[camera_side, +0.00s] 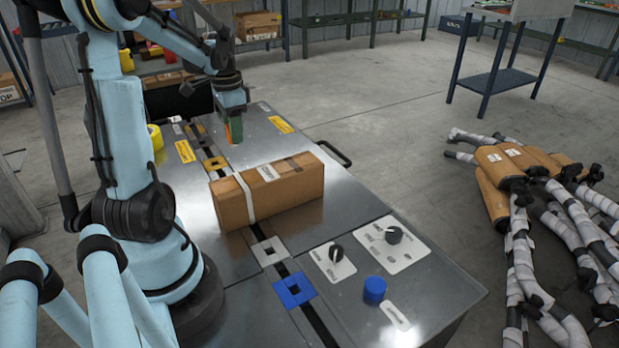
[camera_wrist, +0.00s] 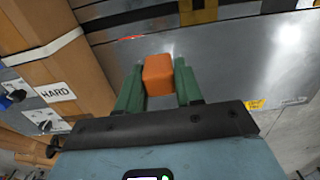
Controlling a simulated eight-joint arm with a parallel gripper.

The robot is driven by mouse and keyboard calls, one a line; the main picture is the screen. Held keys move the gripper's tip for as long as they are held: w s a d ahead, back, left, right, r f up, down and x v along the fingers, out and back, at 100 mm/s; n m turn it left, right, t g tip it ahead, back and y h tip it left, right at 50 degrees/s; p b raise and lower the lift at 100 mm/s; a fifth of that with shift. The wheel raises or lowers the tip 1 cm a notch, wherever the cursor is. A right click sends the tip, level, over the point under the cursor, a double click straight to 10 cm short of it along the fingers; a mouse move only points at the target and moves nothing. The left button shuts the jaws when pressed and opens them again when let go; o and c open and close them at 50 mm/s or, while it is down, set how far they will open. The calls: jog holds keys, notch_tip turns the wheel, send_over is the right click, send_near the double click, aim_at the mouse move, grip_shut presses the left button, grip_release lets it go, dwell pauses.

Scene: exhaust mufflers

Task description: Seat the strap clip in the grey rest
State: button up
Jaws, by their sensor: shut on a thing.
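The strap clip appears to be the orange block (camera_wrist: 158,75), held between the two green fingers of my gripper (camera_wrist: 159,88) in the wrist view. In the side view my gripper (camera_side: 235,129) is above the far part of the metal bench, with a little orange showing at the fingers. My gripper is on the far side of that box, well away from the rest. I cannot make out the grey rest in the wrist view.
A strapped cardboard box (camera_side: 285,196) stands between my gripper and the grey rest; it also shows in the wrist view (camera_wrist: 75,75). A blue rest (camera_side: 283,291) and a yellow rest (camera_side: 209,164) share the slot line. Knobs and a blue button (camera_side: 375,290) stand near right.

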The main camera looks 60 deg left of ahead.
jog(key=shift+w+d+r, duration=0.5)
jog(key=shift+d+r, duration=0.05)
jog(key=shift+d, duration=0.25)
jog(key=shift+w+d+r, duration=0.5)
jog(key=shift+d+r, duration=0.05)
jog(key=shift+d, duration=0.2)
notch_tip(320, 180, up, 5)
jog(key=s+d+r, duration=0.2)
jog(key=d, duration=1.6)
jog(key=s+d+f, duration=0.3)
jog(key=s+d, duration=0.1)
jog(key=d, duration=0.3)
notch_tip(320, 180, down, 8)
jog(key=shift+s+f, duration=0.1)
